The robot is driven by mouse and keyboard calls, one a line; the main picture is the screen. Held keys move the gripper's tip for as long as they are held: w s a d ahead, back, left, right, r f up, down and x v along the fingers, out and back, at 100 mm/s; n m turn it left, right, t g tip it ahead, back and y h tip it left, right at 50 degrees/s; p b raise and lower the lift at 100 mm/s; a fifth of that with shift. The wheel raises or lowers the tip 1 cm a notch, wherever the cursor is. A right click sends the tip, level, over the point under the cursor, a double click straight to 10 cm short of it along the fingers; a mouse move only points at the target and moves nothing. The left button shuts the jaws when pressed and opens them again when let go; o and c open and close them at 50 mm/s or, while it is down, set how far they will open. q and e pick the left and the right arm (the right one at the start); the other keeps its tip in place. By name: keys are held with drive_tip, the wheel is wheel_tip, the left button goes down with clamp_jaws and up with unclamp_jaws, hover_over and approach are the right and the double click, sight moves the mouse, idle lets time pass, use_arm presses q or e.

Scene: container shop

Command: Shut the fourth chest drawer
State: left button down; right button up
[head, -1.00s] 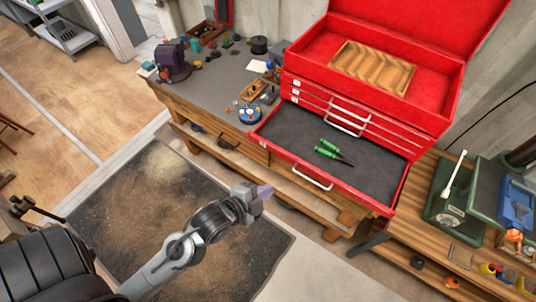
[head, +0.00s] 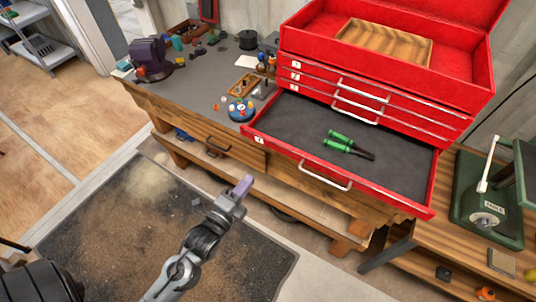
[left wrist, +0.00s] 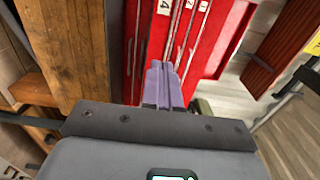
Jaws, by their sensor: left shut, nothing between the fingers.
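The red tool chest (head: 400,52) stands on the wooden workbench with its lid up. Its lowest drawer (head: 325,173), the one labelled 4, is pulled far out and has a white bar handle. Two green-handled tools (head: 348,146) lie on its dark liner. The drawers above it look shut. My left gripper (head: 241,186) is in front of the open drawer, low and to the left of its handle, with fingers together and empty. In the left wrist view the purple fingers (left wrist: 163,84) point at the red drawer fronts (left wrist: 190,35), apparently apart from them. My right gripper is not in view.
The workbench (head: 205,75) holds a vise (head: 150,58), a small wooden tray (head: 245,84) and a round blue holder (head: 241,109) left of the drawer. A second bench with a green machine (head: 490,205) stands at right. The floor mat (head: 140,220) in front is clear.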

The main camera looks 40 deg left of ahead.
sight(273, 146)
use_arm(q)
drive_tip(key=w, duration=0.4)
drive_tip(key=w+a, duration=0.1)
drive_tip(key=w, duration=0.3)
drive_tip(key=w+p, duration=0.1)
drive_tip(key=w, duration=0.3)
drive_tip(key=shift+w+a, duration=0.2)
drive_tip(key=shift+a, duration=0.15)
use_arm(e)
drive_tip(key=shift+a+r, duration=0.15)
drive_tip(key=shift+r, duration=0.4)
use_arm(q)
drive_tip(key=shift+w, duration=0.1)
